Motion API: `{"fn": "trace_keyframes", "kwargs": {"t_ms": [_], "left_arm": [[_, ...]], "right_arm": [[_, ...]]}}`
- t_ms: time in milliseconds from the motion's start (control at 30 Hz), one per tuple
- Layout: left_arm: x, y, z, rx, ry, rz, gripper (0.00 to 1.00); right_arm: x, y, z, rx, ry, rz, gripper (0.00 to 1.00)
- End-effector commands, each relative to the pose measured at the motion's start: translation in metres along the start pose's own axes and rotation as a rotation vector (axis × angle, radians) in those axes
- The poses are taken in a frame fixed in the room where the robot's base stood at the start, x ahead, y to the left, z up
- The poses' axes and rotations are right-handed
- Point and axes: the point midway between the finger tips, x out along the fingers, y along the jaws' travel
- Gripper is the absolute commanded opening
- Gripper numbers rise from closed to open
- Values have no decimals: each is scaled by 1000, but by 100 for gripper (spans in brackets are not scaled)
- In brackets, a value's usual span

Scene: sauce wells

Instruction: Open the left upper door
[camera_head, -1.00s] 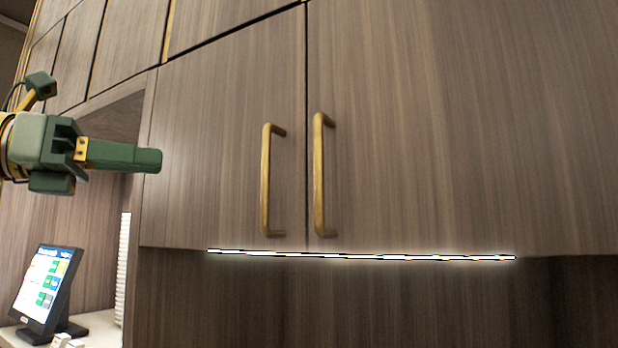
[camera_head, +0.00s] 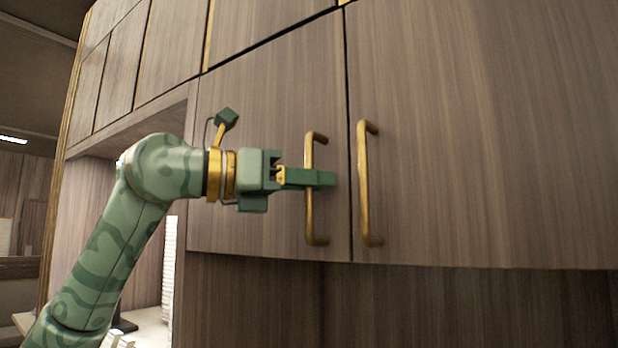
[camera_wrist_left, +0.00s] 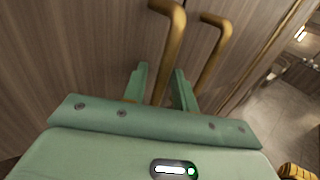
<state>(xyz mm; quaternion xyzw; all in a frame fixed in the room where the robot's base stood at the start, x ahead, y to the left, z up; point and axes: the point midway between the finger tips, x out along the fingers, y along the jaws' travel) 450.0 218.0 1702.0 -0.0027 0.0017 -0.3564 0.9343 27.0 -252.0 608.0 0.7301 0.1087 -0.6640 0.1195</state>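The left upper door (camera_head: 250,110) is a shut brown wood-grain cabinet door with a vertical brass bar handle (camera_head: 309,217) near its right edge. My left gripper (camera_head: 318,178) is at the middle of this handle, its green fingers crossing the bar. In the left wrist view the two fingers (camera_wrist_left: 160,88) stand apart. The handle (camera_wrist_left: 170,50) runs between them, closer to the right-hand finger, with a gap on the other side. My right gripper is not in view.
The right door's brass handle (camera_head: 364,190) stands just right of the left one, close to my fingertips. An open niche with a white counter (camera_head: 150,328) lies below left. More cabinet doors (camera_head: 170,50) run along the top left.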

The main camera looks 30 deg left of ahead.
Motion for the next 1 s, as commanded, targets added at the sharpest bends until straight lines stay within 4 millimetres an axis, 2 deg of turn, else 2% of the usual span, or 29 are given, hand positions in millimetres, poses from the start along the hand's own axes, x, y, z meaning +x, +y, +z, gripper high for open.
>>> {"fn": "trace_keyframes", "kwargs": {"t_ms": [233, 333, 667, 867, 1000], "left_arm": [[1, 0, 0, 0, 0, 0, 28], [1, 0, 0, 0, 0, 0, 0], [-5, -2, 0, 1, 0, -16, 0], [-31, -12, 0, 0, -1, -91, 0], [-64, -23, 1, 0, -1, -187, 0]], "right_arm": [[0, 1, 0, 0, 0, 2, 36], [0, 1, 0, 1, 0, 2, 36], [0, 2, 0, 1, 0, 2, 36], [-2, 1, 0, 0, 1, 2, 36], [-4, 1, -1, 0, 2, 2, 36]]}}
